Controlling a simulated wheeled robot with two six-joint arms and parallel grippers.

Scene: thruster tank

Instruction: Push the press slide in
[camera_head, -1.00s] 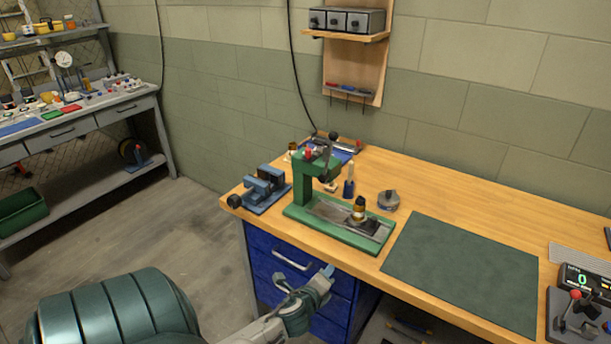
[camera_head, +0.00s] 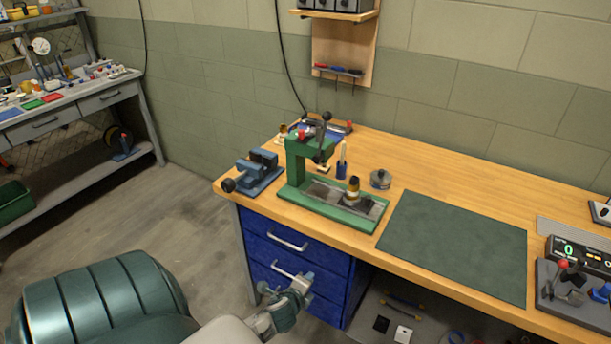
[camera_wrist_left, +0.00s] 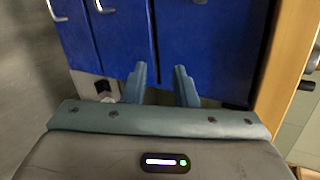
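The green press (camera_head: 297,168) stands on the wooden bench, its base running toward the front right. The press slide (camera_head: 350,201) is a dark block on the base track, out toward the right end and clear of the press head. A brass and black part (camera_head: 353,187) stands upright on it. My left gripper (camera_head: 304,280) is in front of the blue drawers, below the bench top and apart from the press. In the left wrist view its two fingers (camera_wrist_left: 161,85) are spread with nothing between them. My right gripper is not in view.
A blue vise (camera_head: 259,172) sits left of the press. A round metal piece (camera_head: 380,179) and a blue holder (camera_head: 342,167) stand behind the slide. A green mat (camera_head: 455,245) lies to the right. The bench's front edge and blue drawers (camera_head: 290,240) lie near my left gripper.

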